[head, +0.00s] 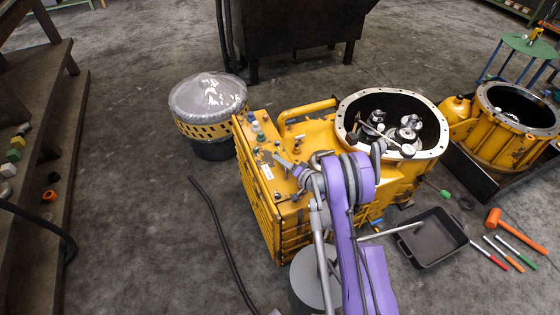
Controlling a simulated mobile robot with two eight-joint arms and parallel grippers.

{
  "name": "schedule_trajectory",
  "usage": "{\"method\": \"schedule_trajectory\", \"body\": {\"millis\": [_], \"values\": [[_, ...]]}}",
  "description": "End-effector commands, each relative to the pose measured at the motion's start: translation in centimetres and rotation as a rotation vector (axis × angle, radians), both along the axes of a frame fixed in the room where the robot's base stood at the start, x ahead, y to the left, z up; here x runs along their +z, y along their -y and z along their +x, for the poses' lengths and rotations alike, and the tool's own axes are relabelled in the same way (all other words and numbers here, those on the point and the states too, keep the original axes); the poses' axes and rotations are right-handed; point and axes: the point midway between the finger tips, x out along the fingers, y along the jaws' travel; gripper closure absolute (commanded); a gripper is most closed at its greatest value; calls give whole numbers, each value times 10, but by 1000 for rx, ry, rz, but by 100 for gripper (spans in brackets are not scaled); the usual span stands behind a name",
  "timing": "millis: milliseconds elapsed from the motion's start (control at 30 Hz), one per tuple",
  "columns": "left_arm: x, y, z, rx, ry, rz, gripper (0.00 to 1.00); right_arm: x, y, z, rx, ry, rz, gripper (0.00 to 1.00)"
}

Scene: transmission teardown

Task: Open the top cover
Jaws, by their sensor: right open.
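The yellow transmission housing (315,135) stands on the floor in the middle of the head view. Its flat top at the left end, with a few small knobs and fittings (259,135), looks like the top cover, but I cannot make out the cover's edges for sure. My right gripper (285,163) is open and reaches over this top face from the right. I cannot tell whether it touches anything. My purple arm hides part of the housing's front and top. My left gripper is not in view.
The round flanged opening (440,140) at the housing's right end holds metal parts. A plastic-covered drum (208,100) stands to the left. A black tray (432,238), an orange mallet (510,226) and several hand tools lie at the right. A second yellow housing (480,130) stands at far right.

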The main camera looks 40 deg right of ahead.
Motion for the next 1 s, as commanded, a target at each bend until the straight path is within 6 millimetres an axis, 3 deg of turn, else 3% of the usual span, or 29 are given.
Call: {"method": "schedule_trajectory", "body": {"millis": [167, 433, 700, 1000], "values": [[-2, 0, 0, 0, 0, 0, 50, -2, 0, 11, -1, 0, 0, 55], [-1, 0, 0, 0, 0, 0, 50, -2, 0, 12, -1, 0, 0, 55], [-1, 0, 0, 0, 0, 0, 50, -2, 0, 12, -1, 1, 0, 100], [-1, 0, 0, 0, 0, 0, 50, -2, 0, 12, -1, 1, 0, 100]]}}
